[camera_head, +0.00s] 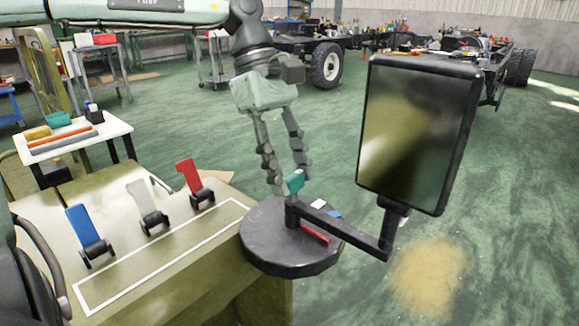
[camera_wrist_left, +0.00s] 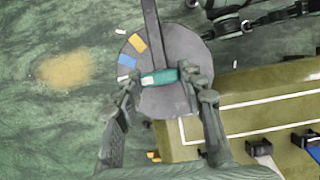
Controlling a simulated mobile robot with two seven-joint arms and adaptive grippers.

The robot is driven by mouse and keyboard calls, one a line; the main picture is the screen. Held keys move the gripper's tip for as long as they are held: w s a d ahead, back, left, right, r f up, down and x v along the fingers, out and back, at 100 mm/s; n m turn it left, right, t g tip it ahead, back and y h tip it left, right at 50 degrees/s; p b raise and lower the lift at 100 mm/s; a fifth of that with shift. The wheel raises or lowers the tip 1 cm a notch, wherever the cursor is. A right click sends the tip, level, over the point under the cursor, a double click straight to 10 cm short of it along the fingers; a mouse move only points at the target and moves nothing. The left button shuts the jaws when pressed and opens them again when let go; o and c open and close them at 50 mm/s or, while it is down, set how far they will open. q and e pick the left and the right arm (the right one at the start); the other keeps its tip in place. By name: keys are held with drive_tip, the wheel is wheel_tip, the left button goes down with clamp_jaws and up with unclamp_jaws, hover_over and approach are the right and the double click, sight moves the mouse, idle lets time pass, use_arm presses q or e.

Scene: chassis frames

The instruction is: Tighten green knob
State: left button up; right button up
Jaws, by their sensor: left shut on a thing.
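The green knob (camera_head: 296,181) stands up from the round dark disc (camera_head: 262,257), at the foot of the bent arm that carries a dark-framed panel. My left gripper (camera_head: 290,179) reaches down from above, with one finger on each side of the knob. In the left wrist view the green knob (camera_wrist_left: 158,78) lies crosswise between the fingertips of my left gripper (camera_wrist_left: 161,81), which is shut on it. The fingers partly cover its ends. My right gripper is not in view.
The large panel (camera_head: 417,135) stands just right of the gripper. White (camera_head: 317,204), blue (camera_head: 334,214) and red (camera_head: 315,234) pieces sit on the disc. Blue (camera_head: 86,229), white (camera_head: 147,206) and red (camera_head: 189,176) levers stand on the olive surface at left. Green floor lies around the disc.

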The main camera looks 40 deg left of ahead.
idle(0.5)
use_arm(q)
drive_tip(key=o, duration=1.2)
drive_tip(key=shift+c, duration=0.2)
drive_tip(key=v, duration=1.2)
